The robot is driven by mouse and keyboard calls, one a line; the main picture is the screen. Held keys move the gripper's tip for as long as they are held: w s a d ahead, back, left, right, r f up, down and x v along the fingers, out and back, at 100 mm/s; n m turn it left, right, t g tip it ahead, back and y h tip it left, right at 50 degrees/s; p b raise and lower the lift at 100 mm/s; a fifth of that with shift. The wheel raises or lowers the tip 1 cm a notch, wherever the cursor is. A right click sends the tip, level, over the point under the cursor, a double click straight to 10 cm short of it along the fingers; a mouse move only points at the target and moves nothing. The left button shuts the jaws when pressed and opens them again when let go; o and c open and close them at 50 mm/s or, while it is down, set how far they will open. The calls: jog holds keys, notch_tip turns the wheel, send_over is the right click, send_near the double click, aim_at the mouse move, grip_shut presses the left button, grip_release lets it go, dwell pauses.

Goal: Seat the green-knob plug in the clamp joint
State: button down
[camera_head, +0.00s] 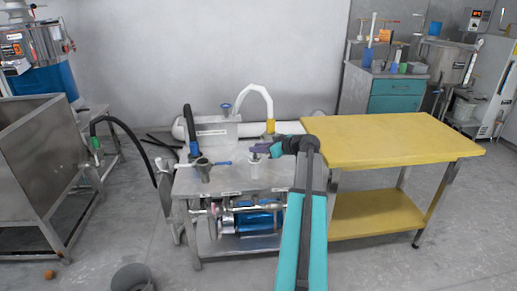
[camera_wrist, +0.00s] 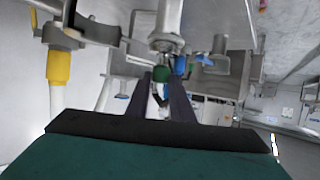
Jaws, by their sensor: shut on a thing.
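The green knob (camera_wrist: 160,86) of the plug shows in the wrist view, between the dark fingers of my gripper (camera_wrist: 161,84). The fingers appear shut on it. A steel flanged fitting (camera_wrist: 167,40) lies just beyond the knob; it may be the clamp joint. I cannot tell whether the plug is inside it or only close to it. In the head view my gripper (camera_head: 259,148) is over the right part of the steel bench. A pale upright fitting (camera_head: 254,170) stands just below it. The knob is not clearly seen there.
The steel bench (camera_head: 225,183) holds a funnel-like fitting with a blue handle (camera_head: 204,167) and a black hose (camera_head: 189,125). A white curved pipe (camera_head: 256,91) rises behind my gripper. A bare yellow table (camera_head: 390,140) stands right; a steel bin (camera_head: 30,150) stands left.

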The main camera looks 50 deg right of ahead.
jog(key=shift+f, duration=0.25)
jog(key=c, duration=1.5)
grip_release()
jog(key=shift+o, duration=0.2)
jog(key=shift+s, duration=0.1)
jog(key=v, duration=1.3)
jog(key=shift+s+r, duration=0.2)
jog(key=shift+s, duration=0.15)
